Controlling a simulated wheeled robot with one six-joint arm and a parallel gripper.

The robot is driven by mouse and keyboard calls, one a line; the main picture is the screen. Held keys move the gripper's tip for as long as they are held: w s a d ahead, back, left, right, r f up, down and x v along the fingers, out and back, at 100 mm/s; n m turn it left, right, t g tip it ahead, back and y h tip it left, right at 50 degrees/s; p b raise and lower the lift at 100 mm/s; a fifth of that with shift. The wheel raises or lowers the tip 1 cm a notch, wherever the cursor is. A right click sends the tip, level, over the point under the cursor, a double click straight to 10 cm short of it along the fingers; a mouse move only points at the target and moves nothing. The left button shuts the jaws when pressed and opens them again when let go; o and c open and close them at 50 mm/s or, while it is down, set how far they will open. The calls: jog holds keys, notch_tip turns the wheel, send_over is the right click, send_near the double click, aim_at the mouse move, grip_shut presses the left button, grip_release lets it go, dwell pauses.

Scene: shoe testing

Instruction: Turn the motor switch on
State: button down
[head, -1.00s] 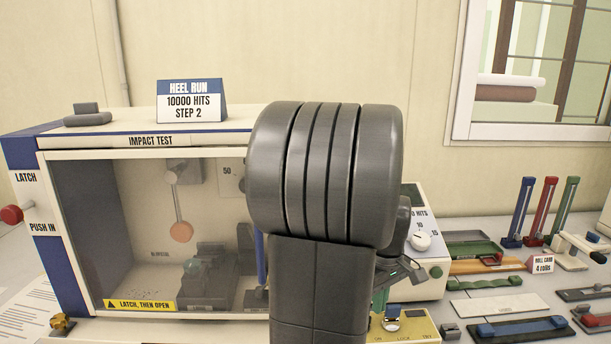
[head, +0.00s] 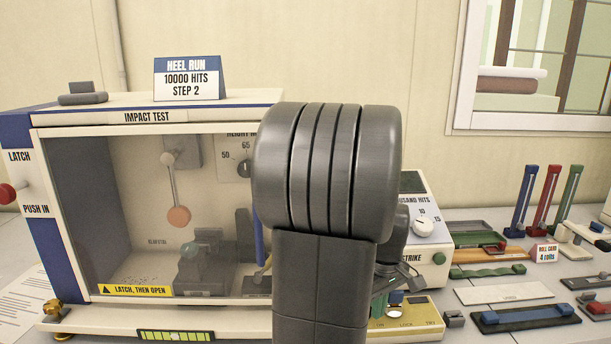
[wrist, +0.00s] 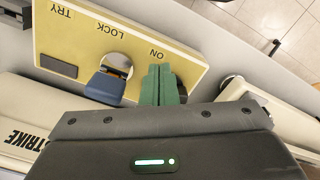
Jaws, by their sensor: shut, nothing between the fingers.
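The motor switch is a blue lever (wrist: 106,85) on a round pale base, set in a yellow plate (wrist: 60,48) marked TRY, LOCK and ON. In the head view the plate (head: 408,333) is at the bottom, with the lever (head: 395,297) at its back edge. My gripper (wrist: 161,84) is shut and empty, its green fingers together over the ON side of the plate. The fingers are beside the lever, with a narrow gap in the wrist view; contact cannot be told. In the head view my arm hides part of the plate, and the gripper (head: 378,302) shows only partly.
The impact test cabinet (head: 85,130) stands left of my arm, its clear door shut. A white control box with a dial (head: 424,227) and green STRIKE button (head: 438,258) stands behind the switch plate. Strips and trays crowd the bench at right. A small grey block (head: 454,319) sits beside the plate.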

jog(key=shift+w+a, duration=0.4)
jog(key=shift+w, duration=0.05)
dwell(0.6)
jog(key=shift+s+a+p, duration=0.3)
jog(key=shift+a+p, duration=0.15)
jog(key=shift+p, duration=0.5)
dwell(0.3)
jog(key=shift+s, duration=0.1)
jog(key=shift+s+d+r, duration=0.1)
jog(key=shift+s+d, duration=0.05)
jog(key=shift+s, duration=0.15)
notch_tip(320, 180, up, 6)
jog(key=p, duration=0.5)
jog(key=shift+m, duration=0.3)
